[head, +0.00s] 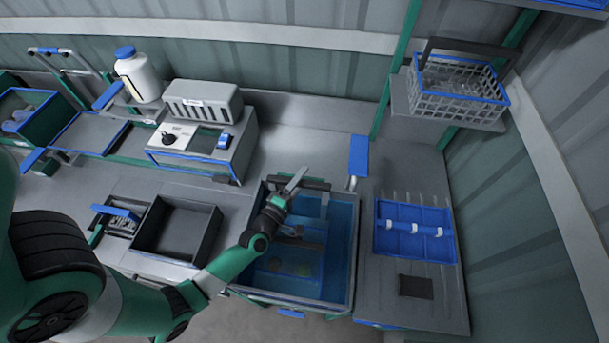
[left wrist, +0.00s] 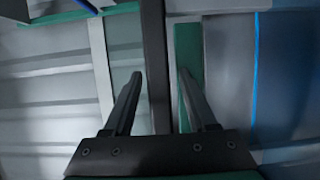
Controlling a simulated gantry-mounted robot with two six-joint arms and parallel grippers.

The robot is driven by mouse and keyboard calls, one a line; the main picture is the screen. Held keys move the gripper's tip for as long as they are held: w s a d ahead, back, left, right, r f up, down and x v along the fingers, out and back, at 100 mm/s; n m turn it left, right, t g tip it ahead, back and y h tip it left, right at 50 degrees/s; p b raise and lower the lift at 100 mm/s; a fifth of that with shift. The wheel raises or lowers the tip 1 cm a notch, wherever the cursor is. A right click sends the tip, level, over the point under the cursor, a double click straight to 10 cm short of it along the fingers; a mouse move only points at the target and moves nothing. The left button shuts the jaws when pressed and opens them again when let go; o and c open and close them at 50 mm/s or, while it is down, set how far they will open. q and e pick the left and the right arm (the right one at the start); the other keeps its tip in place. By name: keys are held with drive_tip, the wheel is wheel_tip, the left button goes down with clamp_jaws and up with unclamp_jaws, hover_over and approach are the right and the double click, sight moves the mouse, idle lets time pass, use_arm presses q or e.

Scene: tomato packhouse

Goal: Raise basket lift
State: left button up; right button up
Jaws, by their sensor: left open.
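A tank of blue water (head: 340,235) stands at the lower middle of the head view, with a blue basket (head: 290,262) low inside it. A dark lift bar (head: 318,185) crosses the tank's back end. My left gripper (head: 298,178) is over this bar, and my forearm hides part of the basket and tank. In the left wrist view the left gripper (left wrist: 160,74) is open, and a dark bar (left wrist: 154,40) runs between its fingers. It looks like the lift bar. I cannot tell whether the fingers touch it. My right gripper is not in view.
A dark empty tray (head: 178,230) is left of the tank. A blue divided crate (head: 405,230) lies on the right counter. A wire basket (head: 455,95) stands on the upper right shelf. A blue paddle (head: 359,155) rises behind the tank's right corner.

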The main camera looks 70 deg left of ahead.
use_arm(q)
drive_tip(key=shift+x, duration=0.75)
drive_tip(key=shift+c, duration=0.3)
clamp_jaws()
idle(0.5)
